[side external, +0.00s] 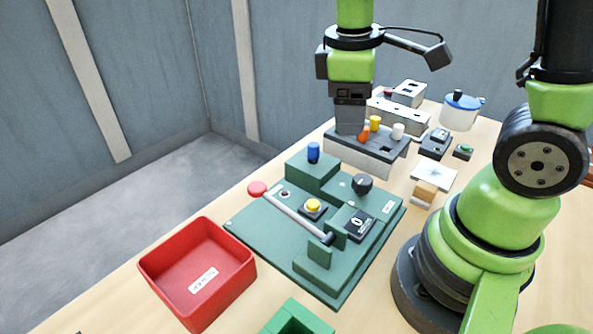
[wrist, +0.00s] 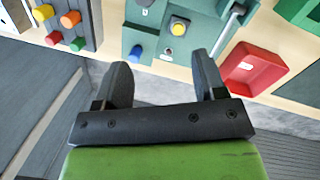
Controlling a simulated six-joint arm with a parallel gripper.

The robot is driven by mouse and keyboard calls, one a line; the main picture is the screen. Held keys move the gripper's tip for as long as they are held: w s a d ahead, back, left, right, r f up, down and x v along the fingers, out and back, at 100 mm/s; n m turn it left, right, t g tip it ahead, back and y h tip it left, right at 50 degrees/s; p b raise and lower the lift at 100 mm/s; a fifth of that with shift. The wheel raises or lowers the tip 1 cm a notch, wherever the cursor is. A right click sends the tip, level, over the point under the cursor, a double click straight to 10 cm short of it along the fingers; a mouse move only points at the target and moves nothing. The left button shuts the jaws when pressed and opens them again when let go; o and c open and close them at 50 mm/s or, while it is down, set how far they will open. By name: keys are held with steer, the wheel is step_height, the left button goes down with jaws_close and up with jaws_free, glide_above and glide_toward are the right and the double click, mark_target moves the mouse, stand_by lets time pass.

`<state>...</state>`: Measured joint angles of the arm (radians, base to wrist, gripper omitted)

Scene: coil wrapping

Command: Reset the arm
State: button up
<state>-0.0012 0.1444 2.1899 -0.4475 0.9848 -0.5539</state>
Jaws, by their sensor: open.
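My green arm reaches down from the top of the side external view. My gripper sits at its end over the grey block with coloured pegs, where its fingertips cannot be made out. In the wrist view my gripper (wrist: 160,85) has its two dark fingers spread wide with nothing between them. The green coil fixture (side external: 285,237) lies on the table in front of the gripper and to its left. It carries a blue peg (side external: 313,152), a yellow button (side external: 313,205), a black knob (side external: 362,183) and a lever with a red ball (side external: 257,188).
A red bin (side external: 198,272) stands at the table's left edge. The grey peg block (side external: 365,155) holds orange, yellow and white pegs. Behind are grey boxes (side external: 402,110) and a blue-lidded jar (side external: 460,112). A small wooden block (side external: 425,194) lies near my base.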

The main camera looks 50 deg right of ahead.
steer(key=s+a+r+m+t+y, duration=0.3)
steer(key=s+a+r+m+t, duration=0.2)
steer(key=s+r+m+t, duration=0.2)
step_height(320, 180, up, 3)
steer(key=shift+s+f+m+t+y, duration=0.2)
steer(key=shift+s+m+t+y, duration=0.15)
steer(key=shift+m, duration=0.65)
